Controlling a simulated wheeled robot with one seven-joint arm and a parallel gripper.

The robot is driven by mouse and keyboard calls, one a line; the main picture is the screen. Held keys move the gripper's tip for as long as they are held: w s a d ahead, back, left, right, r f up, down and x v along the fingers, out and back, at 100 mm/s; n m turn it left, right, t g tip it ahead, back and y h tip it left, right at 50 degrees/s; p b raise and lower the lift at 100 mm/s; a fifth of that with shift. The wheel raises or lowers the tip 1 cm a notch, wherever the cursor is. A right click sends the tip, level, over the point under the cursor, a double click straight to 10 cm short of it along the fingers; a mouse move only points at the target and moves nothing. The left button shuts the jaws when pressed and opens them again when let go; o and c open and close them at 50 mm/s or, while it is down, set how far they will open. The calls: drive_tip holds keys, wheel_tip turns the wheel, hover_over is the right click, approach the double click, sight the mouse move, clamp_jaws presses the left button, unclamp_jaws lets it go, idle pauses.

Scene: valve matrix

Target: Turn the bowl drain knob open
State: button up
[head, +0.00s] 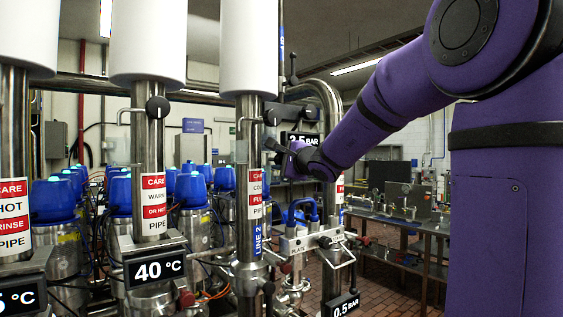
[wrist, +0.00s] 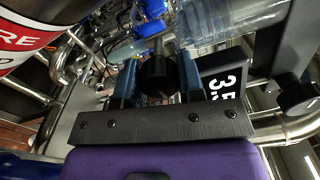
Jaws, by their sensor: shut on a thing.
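My gripper (head: 270,148) is raised beside the "LINE 2" pipe in the head view, just below a pressure display (head: 301,139). In the wrist view my gripper (wrist: 158,82) has its two blue-grey fingers on either side of a round black knob (wrist: 158,74) and is shut on it. The knob's stem runs away from me between the fingers. In the head view I cannot make out the held knob behind my gripper. No label naming the bowl drain shows, so I cannot tell whether this is that knob.
Other black knobs stand on the pipes, one (head: 157,107) above the 40 °C display (head: 154,268) and one (head: 272,117) just above my gripper. Blue-capped valves (head: 118,192) crowd the left. A steel workbench (head: 400,222) stands at right. Another black knob (wrist: 298,94) shows right in the wrist view.

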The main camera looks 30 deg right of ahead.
idle(0.4)
drive_tip(key=o, duration=0.9)
drive_tip(key=s, duration=1)
drive_tip(key=shift+s+d, duration=0.2)
drive_tip(key=shift+s, duration=0.2)
